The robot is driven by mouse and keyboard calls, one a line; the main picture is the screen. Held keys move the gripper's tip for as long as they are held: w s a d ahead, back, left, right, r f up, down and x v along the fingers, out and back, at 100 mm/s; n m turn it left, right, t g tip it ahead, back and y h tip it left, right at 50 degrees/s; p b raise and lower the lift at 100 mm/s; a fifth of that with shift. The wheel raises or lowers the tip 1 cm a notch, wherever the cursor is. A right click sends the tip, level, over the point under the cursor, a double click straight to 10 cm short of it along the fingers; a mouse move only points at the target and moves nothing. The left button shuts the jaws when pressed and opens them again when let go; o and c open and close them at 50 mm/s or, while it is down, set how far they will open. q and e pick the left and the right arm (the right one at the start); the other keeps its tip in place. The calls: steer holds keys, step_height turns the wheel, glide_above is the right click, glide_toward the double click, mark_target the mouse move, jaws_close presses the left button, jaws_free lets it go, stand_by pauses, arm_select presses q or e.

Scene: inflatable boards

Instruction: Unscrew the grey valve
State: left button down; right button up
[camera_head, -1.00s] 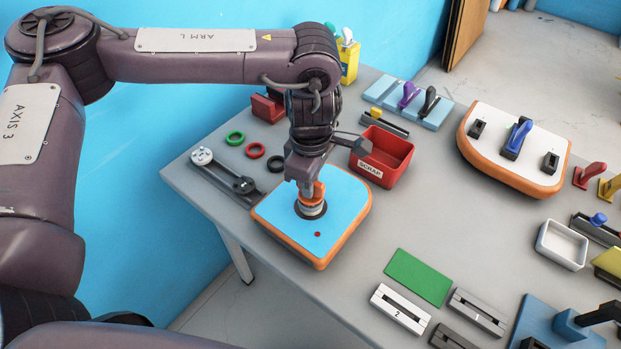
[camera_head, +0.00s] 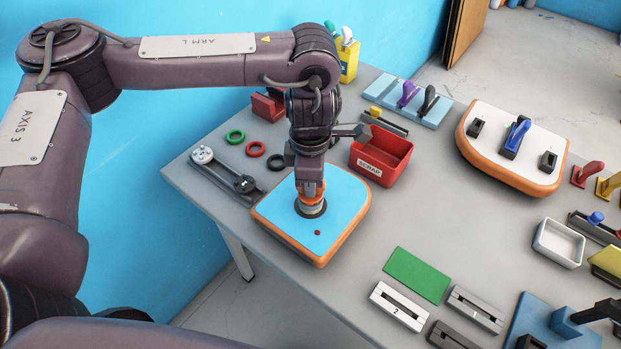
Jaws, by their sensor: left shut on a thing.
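A small inflatable board with a blue top and orange sides (camera_head: 340,193) lies on the grey table. The grey valve (camera_head: 311,209) sits in a dark ring on the board's top. My left gripper (camera_head: 310,193), with orange fingers, points straight down and is shut on the valve, covering most of it. A small red dot (camera_head: 317,232) shows on the board in front of the valve. My right gripper is not in view.
A red SCRAP bin (camera_head: 381,155) stands just right of the board. Green, red and black rings (camera_head: 256,149) and a grey tool with a slotted arm (camera_head: 225,177) lie to the left. A white-topped board (camera_head: 500,132) lies at the back right. A green mat (camera_head: 417,275) lies in front.

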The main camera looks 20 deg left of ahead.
arm_select(q)
steer(key=shift+r+n+p, duration=0.1)
steer(key=shift+n+p, duration=0.55)
steer(key=shift+n, duration=1.05)
steer(key=shift+s+n+p, duration=0.1)
steer(key=shift+n+p, duration=0.7)
steer(key=shift+n, duration=0.9)
steer(key=shift+p, duration=0.3)
